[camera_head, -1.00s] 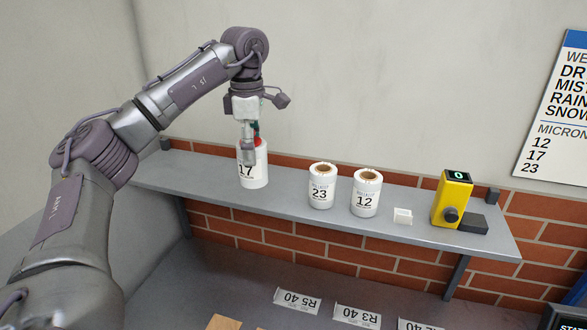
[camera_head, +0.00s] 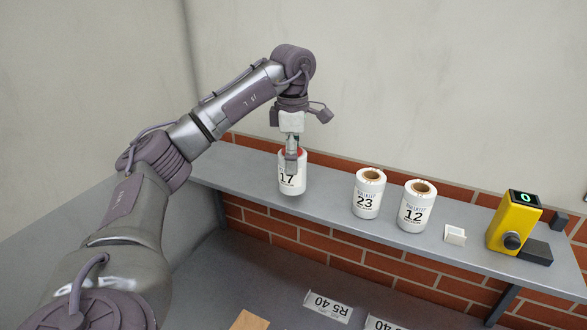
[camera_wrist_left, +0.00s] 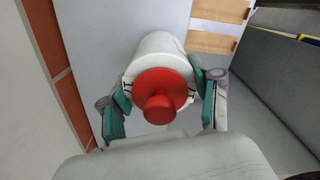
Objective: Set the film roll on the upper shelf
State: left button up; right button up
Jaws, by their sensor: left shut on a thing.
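The film roll marked 17 (camera_head: 291,180) is white with a red top and stands upright over the left part of the grey upper shelf (camera_head: 325,195). I cannot tell whether its base touches the shelf. My left gripper (camera_head: 292,163) comes down on it from above and is shut on it. In the left wrist view, the fingers of the gripper (camera_wrist_left: 160,100) sit on both sides of the roll (camera_wrist_left: 157,55), around its red knob (camera_wrist_left: 159,109). The roll's far end is hidden there. My right gripper is not in view.
White rolls marked 23 (camera_head: 368,195) and 12 (camera_head: 416,206) stand to the right on the shelf. A small white block (camera_head: 455,235) and a yellow gauge (camera_head: 513,225) are further right. A brick wall (camera_head: 275,232) is behind. The shelf between rolls 17 and 23 is clear.

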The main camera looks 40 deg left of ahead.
pick_arm(q)
jog(key=shift+f+p, duration=0.5)
jog(key=shift+f, duration=0.7)
jog(key=shift+f, duration=0.1)
jog(key=o, duration=1.3)
jog(key=shift+d, duration=0.1)
jog(key=shift+o, duration=0.2)
jog(key=shift+s, duration=0.1)
notch_tip(320, 180, up, 12)
jog(key=shift+r, duration=0.15)
